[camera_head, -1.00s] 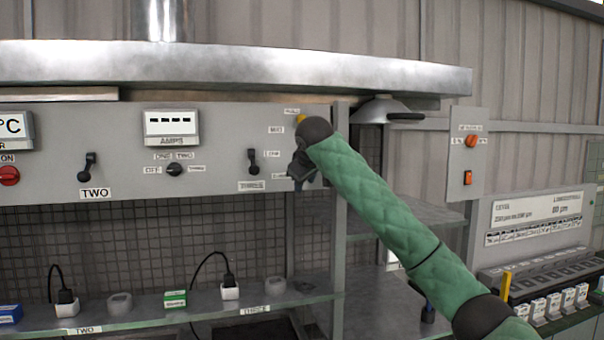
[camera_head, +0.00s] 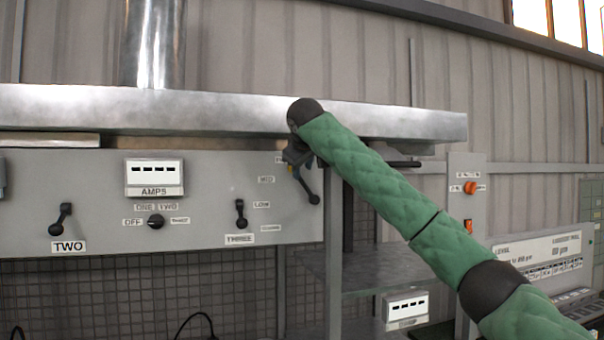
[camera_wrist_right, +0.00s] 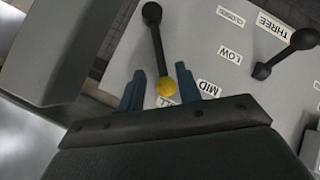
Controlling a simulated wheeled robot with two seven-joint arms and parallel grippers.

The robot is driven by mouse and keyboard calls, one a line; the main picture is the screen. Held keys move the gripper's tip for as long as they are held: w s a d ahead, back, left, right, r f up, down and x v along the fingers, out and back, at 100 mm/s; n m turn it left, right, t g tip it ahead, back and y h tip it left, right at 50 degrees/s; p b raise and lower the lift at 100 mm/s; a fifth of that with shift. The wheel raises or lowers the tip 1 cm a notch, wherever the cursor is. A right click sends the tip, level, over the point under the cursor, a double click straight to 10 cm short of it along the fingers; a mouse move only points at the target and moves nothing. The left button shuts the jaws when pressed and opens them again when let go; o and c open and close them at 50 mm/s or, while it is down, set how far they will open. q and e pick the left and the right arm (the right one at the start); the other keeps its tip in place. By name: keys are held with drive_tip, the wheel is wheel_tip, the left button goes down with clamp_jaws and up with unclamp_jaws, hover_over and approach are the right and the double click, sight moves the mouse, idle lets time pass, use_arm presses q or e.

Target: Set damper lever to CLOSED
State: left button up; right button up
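The damper lever (camera_head: 308,186) is on the right end of the grey panel. In the right wrist view its shaft (camera_wrist_right: 159,50) runs from a black pivot ball to a yellow knob (camera_wrist_right: 167,87). The knob is beside the partly covered FULL label, past the MID label (camera_wrist_right: 208,88); the CLOSED label (camera_wrist_right: 231,15) is farther round the arc. My right gripper (camera_head: 296,165) is at the knob end. In the wrist view its blue fingers (camera_wrist_right: 159,83) are open, one either side of the knob, with visible gaps. My left gripper is out of view.
A black THREE switch (camera_head: 240,213) and a knob (camera_head: 155,221) sit left on the panel (camera_head: 210,190). The metal hood edge (camera_head: 230,108) overhangs just above my right gripper. A box with an orange knob (camera_head: 470,187) is on the right.

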sight(302, 179)
drive_tip(key=shift+p+x, duration=1.1)
drive_tip(key=shift+x, duration=1.3)
drive_tip(key=shift+c, duration=0.2)
clamp_jaws()
